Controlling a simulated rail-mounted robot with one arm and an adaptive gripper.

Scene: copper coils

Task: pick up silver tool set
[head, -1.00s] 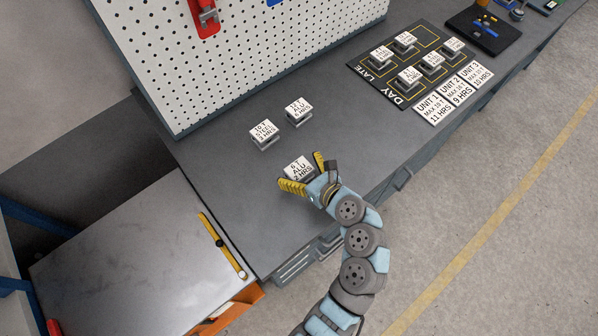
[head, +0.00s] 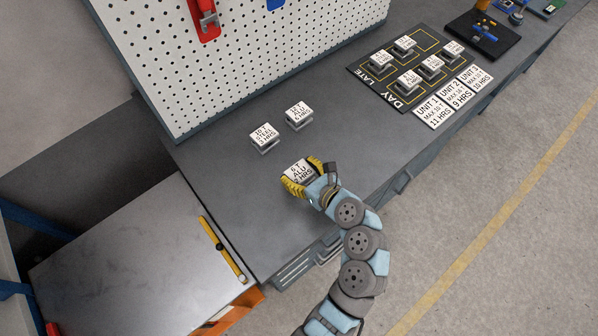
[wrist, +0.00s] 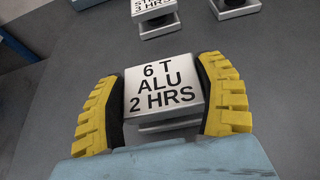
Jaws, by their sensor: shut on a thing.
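A silver block with a white label reading "6 T ALU 2 HRS" (head: 297,172) is on the grey workbench near its front edge. My gripper (head: 303,174) is shut on this block, with a yellow-and-black finger on each side. In the wrist view the labelled block (wrist: 163,88) sits between both fingers, its label facing up and its lower plate showing below. I cannot tell whether it touches the bench. I see nothing that is clearly a silver tool set.
Two similar blocks, "10 T STEEL 3 HRS" (head: 264,135) and "12 T ALU" (head: 299,114), stand behind. A black board (head: 357,69) with several blocks lies right, beside unit cards (head: 452,94). A black tray (head: 487,45) with blue items is farther right. A pegboard (head: 240,60) stands behind.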

